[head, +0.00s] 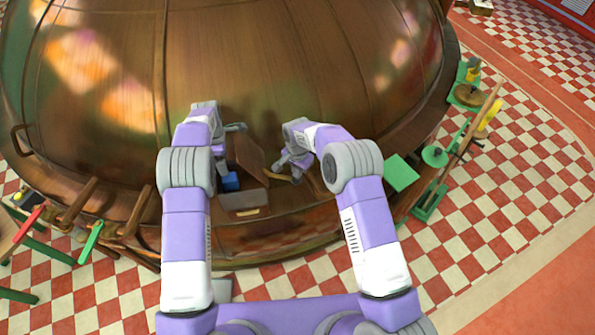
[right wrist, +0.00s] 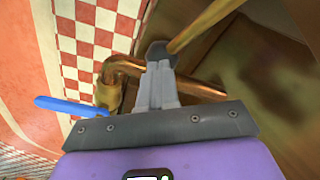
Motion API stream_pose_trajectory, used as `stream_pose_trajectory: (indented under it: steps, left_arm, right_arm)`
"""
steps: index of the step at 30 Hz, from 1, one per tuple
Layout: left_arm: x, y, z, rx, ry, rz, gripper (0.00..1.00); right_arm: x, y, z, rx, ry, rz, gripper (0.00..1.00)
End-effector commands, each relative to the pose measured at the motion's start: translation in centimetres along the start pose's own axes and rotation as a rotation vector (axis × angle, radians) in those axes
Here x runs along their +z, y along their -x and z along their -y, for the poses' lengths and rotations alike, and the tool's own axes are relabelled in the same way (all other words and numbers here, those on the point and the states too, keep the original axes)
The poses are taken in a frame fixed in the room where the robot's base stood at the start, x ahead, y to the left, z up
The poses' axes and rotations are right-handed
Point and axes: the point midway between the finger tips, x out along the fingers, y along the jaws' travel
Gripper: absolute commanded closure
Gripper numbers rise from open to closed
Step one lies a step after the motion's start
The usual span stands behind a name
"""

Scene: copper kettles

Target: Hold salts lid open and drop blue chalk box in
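The blue chalk box (head: 230,181) is a small blue block in the head view, just under my left gripper (head: 222,165). I cannot tell whether that gripper's fingers hold it. A brown panel (head: 246,154), which looks like the raised salts lid, stands tilted right of the blue box. A grey box front (head: 243,200) with a pale label lies just below them. My right gripper (head: 292,168) is right of the panel, apart from it as far as I see. In the right wrist view its fingers (right wrist: 157,75) look closed together; a brass rod passes at their tips, and whether they grip it is unclear.
A huge copper kettle (head: 260,60) fills the space ahead. Brass pipes (right wrist: 125,65) run close to my right fingers. A blue lever (right wrist: 70,106) lies left of them. Green stands and wooden bars (head: 430,190) are at right; red and green handles (head: 90,242) at left.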

Motion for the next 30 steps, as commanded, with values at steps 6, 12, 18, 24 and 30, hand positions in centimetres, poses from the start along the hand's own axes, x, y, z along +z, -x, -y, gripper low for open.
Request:
stream_pose_trajectory:
  steps: [6, 12, 18, 24, 30]
  left_arm:
    - [-0.5, -0.3, 0.1, -0.006, 0.005, -0.006, 0.14]
    - [-0.5, -0.3, 0.2, -0.007, 0.005, -0.007, 0.0]
    - [-0.5, -0.4, 0.3, -0.009, 0.005, -0.007, 0.0]
    - [-0.5, 0.0, 2.1, -0.01, 0.003, -0.007, 0.0]
    - [-0.5, 0.4, 4.4, -0.008, 0.003, -0.007, 0.0]
  right_arm:
    - [0.2, -0.7, -0.4, 0.013, 0.0, 0.008, 1.0]
    - [0.2, -0.7, -0.4, 0.013, 0.0, 0.008, 1.0]
    - [0.2, -0.7, -0.4, 0.013, 0.0, 0.008, 1.0]
    - [0.2, -0.7, -0.4, 0.012, 0.0, 0.007, 1.0]
    - [0.2, -0.7, -0.4, 0.012, 0.0, 0.007, 1.0]
